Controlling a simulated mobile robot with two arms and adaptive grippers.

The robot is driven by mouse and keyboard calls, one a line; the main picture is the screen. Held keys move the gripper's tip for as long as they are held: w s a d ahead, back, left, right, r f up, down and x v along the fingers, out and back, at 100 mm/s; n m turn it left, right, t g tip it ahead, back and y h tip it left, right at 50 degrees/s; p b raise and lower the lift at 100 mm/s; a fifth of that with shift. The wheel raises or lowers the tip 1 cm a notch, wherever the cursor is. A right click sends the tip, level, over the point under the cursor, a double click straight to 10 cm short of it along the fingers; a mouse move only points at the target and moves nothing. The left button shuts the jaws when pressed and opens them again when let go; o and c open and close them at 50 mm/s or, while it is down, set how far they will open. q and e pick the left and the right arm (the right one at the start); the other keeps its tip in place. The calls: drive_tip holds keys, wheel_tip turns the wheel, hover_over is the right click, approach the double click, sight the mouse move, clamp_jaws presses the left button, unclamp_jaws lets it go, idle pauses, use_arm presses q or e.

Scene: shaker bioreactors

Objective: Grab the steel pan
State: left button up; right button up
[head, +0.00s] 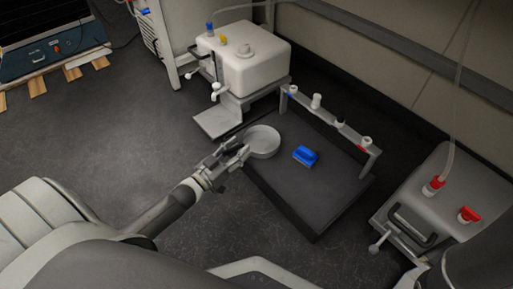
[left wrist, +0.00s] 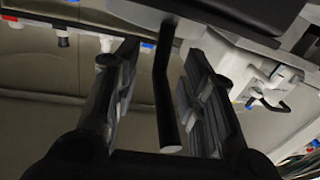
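The round grey steel pan (head: 262,141) lies at the left corner of a low dark platform (head: 318,208). My left gripper (head: 236,155) is at the pan's near left side, where the handle is mostly hidden by the fingers. In the left wrist view, a dark bar, which looks like the pan's handle (left wrist: 166,95), stands between the two fingers of my left gripper (left wrist: 160,85). Gaps show on both sides of the bar, so the gripper is open around it and not closed on it. My right gripper is not in view.
A blue block-like item (head: 306,156) lies on the platform right of the pan. A rail with several small bottles (head: 334,122) runs along its back. A white tank (head: 243,68) stands behind, another container (head: 440,190) at right.

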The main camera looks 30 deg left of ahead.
use_arm(q)
drive_tip(key=shift+w+d, duration=0.1)
drive_tip(key=shift+w, duration=0.45)
clamp_jaws()
drive_tip(key=shift+r, duration=0.15)
